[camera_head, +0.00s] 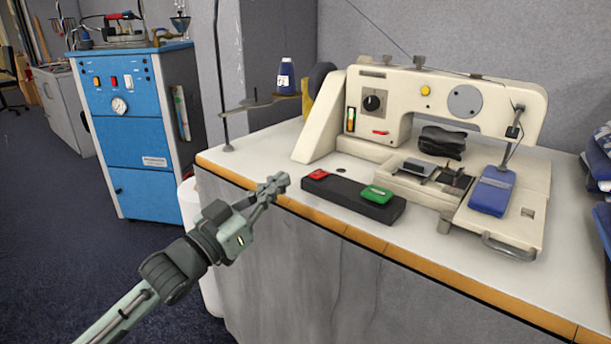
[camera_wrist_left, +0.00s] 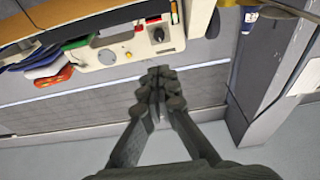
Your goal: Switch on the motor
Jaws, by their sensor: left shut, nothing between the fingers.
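A black switch box (camera_head: 345,199) lies near the front edge of the table, with a red button (camera_head: 319,174) at its left end and a green button (camera_head: 376,193) at its right end. The cream sewing machine (camera_head: 385,95) stands behind it. My left gripper (camera_head: 277,184) is shut and empty, to the left of the box and apart from the red button in the picture. In the left wrist view the shut fingertips (camera_wrist_left: 158,78) show in the middle, with the machine (camera_wrist_left: 125,50) beyond them. My right gripper is not in view.
The white table (camera_head: 245,160) has a wooden front edge. A thread stand with a blue spool (camera_head: 286,78) stands at the left end of the table. A blue cabinet (camera_head: 140,140) stands on the floor at left. Folded blue cloth (camera_head: 600,160) lies at far right.

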